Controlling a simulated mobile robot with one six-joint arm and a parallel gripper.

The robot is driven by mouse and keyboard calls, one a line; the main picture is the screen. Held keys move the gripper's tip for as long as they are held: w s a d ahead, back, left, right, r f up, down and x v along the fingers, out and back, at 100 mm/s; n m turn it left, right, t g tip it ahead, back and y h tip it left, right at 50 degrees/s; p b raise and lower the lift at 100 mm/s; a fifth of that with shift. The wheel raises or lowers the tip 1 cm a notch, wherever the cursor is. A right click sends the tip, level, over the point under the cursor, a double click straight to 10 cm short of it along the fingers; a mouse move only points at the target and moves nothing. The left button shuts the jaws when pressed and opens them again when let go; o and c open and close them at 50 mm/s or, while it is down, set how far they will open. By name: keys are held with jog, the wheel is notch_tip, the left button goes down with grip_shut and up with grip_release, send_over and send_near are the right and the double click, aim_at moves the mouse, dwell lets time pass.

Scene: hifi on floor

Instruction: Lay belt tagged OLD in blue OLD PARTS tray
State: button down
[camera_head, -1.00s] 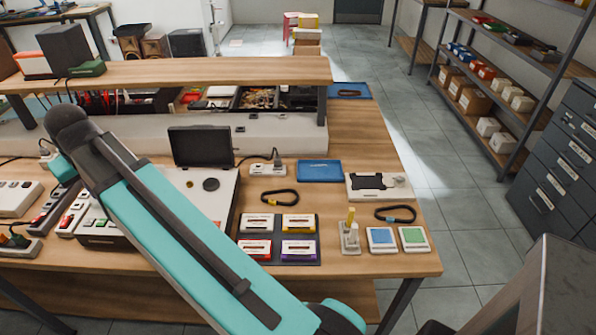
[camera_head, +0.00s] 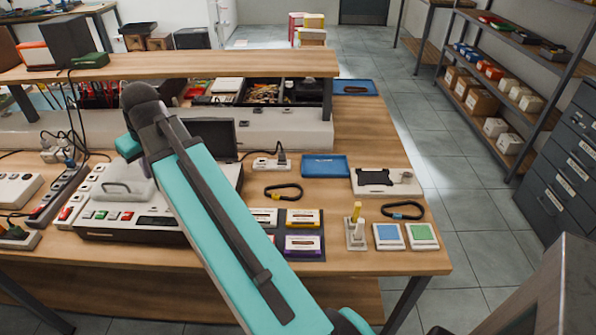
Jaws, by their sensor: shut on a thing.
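A black looped belt with a yellow tag (camera_head: 283,191) lies on the wooden bench in front of a blue tray (camera_head: 325,167), apart from it. The writing on both tags is too small to read. The blue tray looks empty, and no label can be read on it. Another blue tray (camera_head: 355,88) at the back right holds a dark loop. My teal arm crosses the view from the lower right to a dark joint at the upper left. My gripper is hidden behind the arm.
A tape deck (camera_head: 140,222) stands left of my arm, with a raised dark panel behind it. Cassettes (camera_head: 303,244) on a dark mat, a white holder with a yellow upright piece (camera_head: 356,228) and two square pads (camera_head: 405,236) occupy the front right. A raised shelf (camera_head: 180,67) spans the back.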

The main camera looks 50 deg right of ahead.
jog(key=s+d+f+b, duration=0.4)
jog(key=s+d, duration=0.6)
jog(key=s+d+f+b, duration=0.3)
jog(key=s+d+b, duration=0.2)
jog(key=s+d, duration=0.5)
jog(key=s+d+f+b, duration=0.4)
jog(key=s+d, duration=0.7)
jog(key=shift+f, duration=0.3)
jog(key=shift+s+d+b, duration=0.1)
jog(key=shift+s+b, duration=0.25)
jog(key=shift+s, duration=0.05)
jog(key=shift+w+d+r+p, duration=0.15)
jog(key=shift+w+d+p, duration=0.15)
jog(key=shift+p, duration=1.4)
jog(key=d+p, duration=0.1)
jog(key=p, duration=0.8)
jog(key=shift+w+d+p, duration=0.3)
jog(key=shift+w+d, duration=0.05)
jog(key=shift+d, duration=0.05)
